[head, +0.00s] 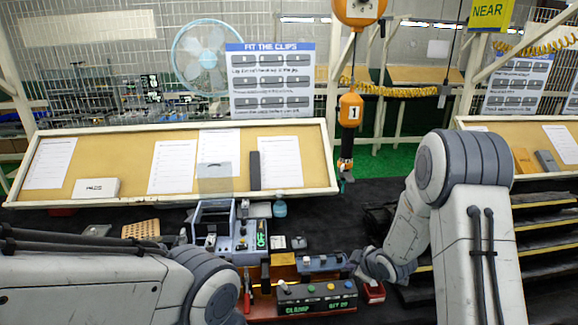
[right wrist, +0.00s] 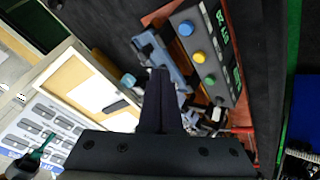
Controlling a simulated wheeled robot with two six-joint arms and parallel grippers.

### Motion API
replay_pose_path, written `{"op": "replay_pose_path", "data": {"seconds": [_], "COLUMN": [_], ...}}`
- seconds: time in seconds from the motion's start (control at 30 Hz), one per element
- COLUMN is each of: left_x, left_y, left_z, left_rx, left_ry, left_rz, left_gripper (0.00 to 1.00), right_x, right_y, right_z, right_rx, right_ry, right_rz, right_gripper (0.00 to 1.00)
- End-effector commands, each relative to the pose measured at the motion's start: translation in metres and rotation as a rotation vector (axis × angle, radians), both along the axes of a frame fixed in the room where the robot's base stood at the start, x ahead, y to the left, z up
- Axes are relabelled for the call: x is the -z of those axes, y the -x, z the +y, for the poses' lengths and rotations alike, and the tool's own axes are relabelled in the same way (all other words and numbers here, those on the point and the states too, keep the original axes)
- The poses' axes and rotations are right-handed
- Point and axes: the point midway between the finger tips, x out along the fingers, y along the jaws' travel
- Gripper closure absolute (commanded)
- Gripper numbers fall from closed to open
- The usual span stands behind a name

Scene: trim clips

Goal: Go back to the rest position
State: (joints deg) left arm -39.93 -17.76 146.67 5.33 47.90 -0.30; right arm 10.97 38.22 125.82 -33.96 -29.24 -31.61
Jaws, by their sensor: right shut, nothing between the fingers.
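My right arm comes down at the right of the head view, bent over the bench, with its wrist close to the right end of the fixture. In the right wrist view my right gripper (right wrist: 160,72) is shut, its two dark fingers together with nothing between them. My left arm enters at the lower left of the head view; only its links show and its gripper is out of view. A control box (head: 317,309) with coloured buttons and green lettering stands at the front; it also shows in the right wrist view (right wrist: 210,60).
A blue-grey machine (head: 222,232) with a green OFF display stands behind the box. An orange hanging tool (head: 350,110) hangs behind. A sloped board (head: 110,150) with papers lines the back; dark shelves (head: 545,235) stand right.

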Motion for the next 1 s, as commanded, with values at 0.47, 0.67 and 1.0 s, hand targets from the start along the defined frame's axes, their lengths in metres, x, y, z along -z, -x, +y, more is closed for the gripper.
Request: {"op": "replay_pose_path", "data": {"seconds": [0.47,0.67,1.0], "left_x": [0.068,0.081,0.083], "left_y": [0.0,0.0,0.0], "left_z": [0.0,0.0,0.0], "left_rx": [-0.005,-0.006,-0.007], "left_ry": [0.0,0.0,0.0], "left_rz": [0.0,0.001,0.001], "left_gripper": [0.49,0.49,0.49], "right_x": [-0.051,-0.057,-0.059], "right_y": [0.219,0.319,0.349], "right_z": [0.159,0.171,0.17], "right_rx": [0.251,0.295,0.306], "right_ry": [-0.065,-0.066,-0.057], "right_rz": [0.508,0.708,0.772], "right_gripper": [1.0,1.0,1.0]}}
